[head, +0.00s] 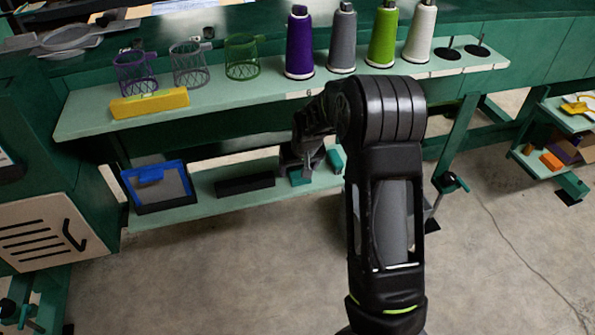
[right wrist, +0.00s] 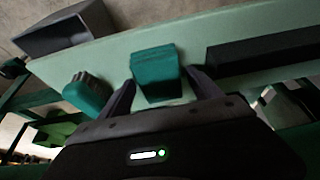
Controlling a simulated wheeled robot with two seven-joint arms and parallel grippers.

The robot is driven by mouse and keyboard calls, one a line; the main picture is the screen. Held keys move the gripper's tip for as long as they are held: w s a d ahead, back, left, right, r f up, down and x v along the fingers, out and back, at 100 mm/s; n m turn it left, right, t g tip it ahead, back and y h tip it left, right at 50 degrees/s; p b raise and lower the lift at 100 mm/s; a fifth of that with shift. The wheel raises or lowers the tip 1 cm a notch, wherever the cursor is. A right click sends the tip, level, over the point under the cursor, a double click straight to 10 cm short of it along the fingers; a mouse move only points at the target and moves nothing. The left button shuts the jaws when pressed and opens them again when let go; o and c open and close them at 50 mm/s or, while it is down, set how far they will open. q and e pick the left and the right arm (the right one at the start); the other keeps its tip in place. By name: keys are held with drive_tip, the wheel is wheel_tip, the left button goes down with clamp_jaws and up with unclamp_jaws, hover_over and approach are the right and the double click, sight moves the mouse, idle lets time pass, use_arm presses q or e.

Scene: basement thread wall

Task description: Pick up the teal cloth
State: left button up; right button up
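The teal cloth (right wrist: 156,68) looks like a thick folded block lying on the pale green lower shelf (right wrist: 100,60). In the head view a teal patch of it (head: 299,178) shows below my right gripper (head: 303,166). In the right wrist view, my right gripper (right wrist: 160,90) is open, with one dark finger on each side of the cloth's near end. I cannot tell whether the fingers touch it. My left gripper is not in view.
A rounded teal object (right wrist: 88,92) lies beside the cloth. A black bar (head: 245,184) and a blue-framed tray (head: 158,187) are on the same shelf. The upper shelf (head: 215,96) above holds thread cones, wire baskets and a yellow block (head: 150,103). A grey bin (right wrist: 68,30) shows beyond.

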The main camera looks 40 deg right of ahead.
drive_tip(key=c, duration=1.2)
drive_tip(key=shift+r, duration=0.1)
drive_tip(key=shift+c, duration=0.2)
drive_tip(key=shift+r, duration=0.45)
drive_tip(key=s+a+p, duration=0.3)
drive_tip(key=s, duration=0.5)
drive_tip(key=s+a+p, duration=0.2)
drive_tip(key=s+a, duration=0.1)
drive_tip(key=s, duration=0.6)
drive_tip(key=shift+r+p, duration=0.4)
drive_tip(key=shift+r, duration=0.05)
